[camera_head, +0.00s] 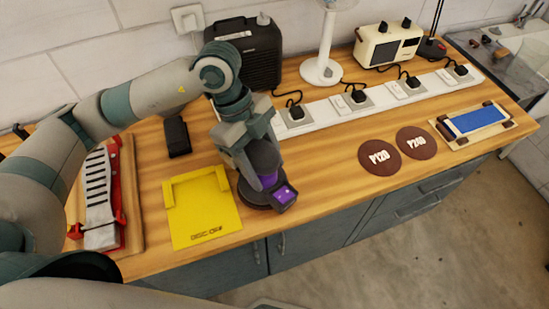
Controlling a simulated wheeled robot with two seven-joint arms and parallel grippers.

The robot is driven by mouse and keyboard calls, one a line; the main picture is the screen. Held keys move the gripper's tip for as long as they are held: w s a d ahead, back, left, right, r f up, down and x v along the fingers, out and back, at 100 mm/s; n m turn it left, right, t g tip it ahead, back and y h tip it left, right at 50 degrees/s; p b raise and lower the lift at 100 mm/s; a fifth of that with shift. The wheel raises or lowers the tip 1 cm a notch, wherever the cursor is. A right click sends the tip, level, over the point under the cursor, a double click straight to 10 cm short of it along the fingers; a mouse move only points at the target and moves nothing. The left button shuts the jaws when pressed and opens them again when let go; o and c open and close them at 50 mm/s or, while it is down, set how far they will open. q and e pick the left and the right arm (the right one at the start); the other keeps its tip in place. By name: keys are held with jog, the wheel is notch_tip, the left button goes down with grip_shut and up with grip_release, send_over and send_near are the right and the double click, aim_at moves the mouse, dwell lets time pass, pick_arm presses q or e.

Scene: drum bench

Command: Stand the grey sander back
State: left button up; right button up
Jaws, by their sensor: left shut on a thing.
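The sander (267,181) is dark grey with a purple body band and a purple-lit end. It is upright near the front edge of the wooden bench, just right of the yellow plate (204,209) marked "DISC OFF". My left gripper (258,152) comes down from above and is shut on the sander's top. Its fingers hide part of the sander. I cannot tell whether the sander's round base touches the bench. My right gripper is not in view.
Two brown discs, P120 (380,157) and P240 (417,144), lie to the right. A power strip (345,103) with several plugs runs along the back. A black box (248,50), lamp stand (322,70) and cream radio (388,45) stand behind. A red-and-white tool (101,200) lies left.

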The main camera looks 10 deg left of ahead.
pick_arm(q)
jog(key=shift+d, duration=0.1)
jog(key=shift+f+p, duration=0.75)
jog(key=shift+f, duration=1.25)
jog(key=shift+f, duration=0.15)
jog(key=shift+s+f, duration=0.1)
jog(key=shift+f, duration=0.2)
